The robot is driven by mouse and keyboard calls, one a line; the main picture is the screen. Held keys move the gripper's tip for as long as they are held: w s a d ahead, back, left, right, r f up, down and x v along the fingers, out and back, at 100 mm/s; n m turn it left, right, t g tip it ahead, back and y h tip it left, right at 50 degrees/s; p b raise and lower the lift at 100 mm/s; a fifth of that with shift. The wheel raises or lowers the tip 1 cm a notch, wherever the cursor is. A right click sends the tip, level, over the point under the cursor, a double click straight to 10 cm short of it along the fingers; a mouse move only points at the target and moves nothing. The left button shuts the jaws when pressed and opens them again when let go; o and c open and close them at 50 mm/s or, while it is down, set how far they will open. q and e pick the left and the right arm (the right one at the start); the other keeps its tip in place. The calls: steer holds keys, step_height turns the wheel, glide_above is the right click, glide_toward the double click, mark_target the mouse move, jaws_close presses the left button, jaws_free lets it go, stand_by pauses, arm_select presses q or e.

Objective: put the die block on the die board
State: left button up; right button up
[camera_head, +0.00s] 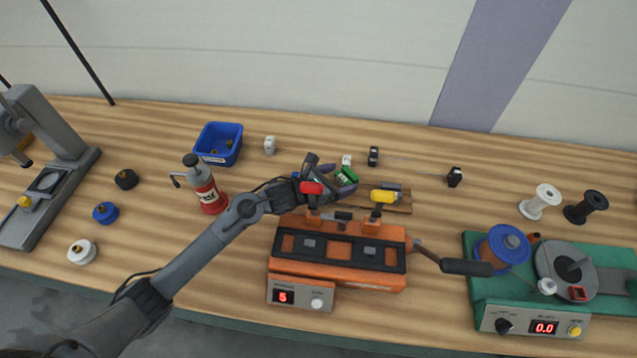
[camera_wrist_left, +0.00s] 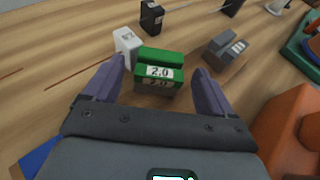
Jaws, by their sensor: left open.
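A green block marked 2.0, which looks like the die block (camera_wrist_left: 158,72), lies between the two fingers of my left gripper (camera_wrist_left: 155,88) in the wrist view. Gaps show on both sides of it. In the head view the green block (camera_head: 346,175) is beside the fingers of my open left gripper (camera_head: 347,178). A low brown wooden board (camera_head: 403,207), apparently the die board, lies just to the right, behind the orange machine. A grey block (camera_head: 394,187) is at that board, and a labelled grey block shows in the wrist view (camera_wrist_left: 226,48). My right gripper is out of view.
The orange machine (camera_head: 338,253), with red (camera_head: 311,188) and yellow (camera_head: 383,196) tops, stands in front. A small white block (camera_wrist_left: 127,44) and a black one (camera_wrist_left: 151,17) are behind the green block.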

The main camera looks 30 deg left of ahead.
arm_select(q)
steer(key=v, duration=1.1)
steer(key=shift+s+p, duration=0.2)
steer(key=shift+p, duration=0.15)
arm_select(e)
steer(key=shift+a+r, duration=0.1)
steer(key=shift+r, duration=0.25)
arm_select(q)
steer(key=shift+w+a, duration=0.1)
steer(key=shift+a, duration=0.1)
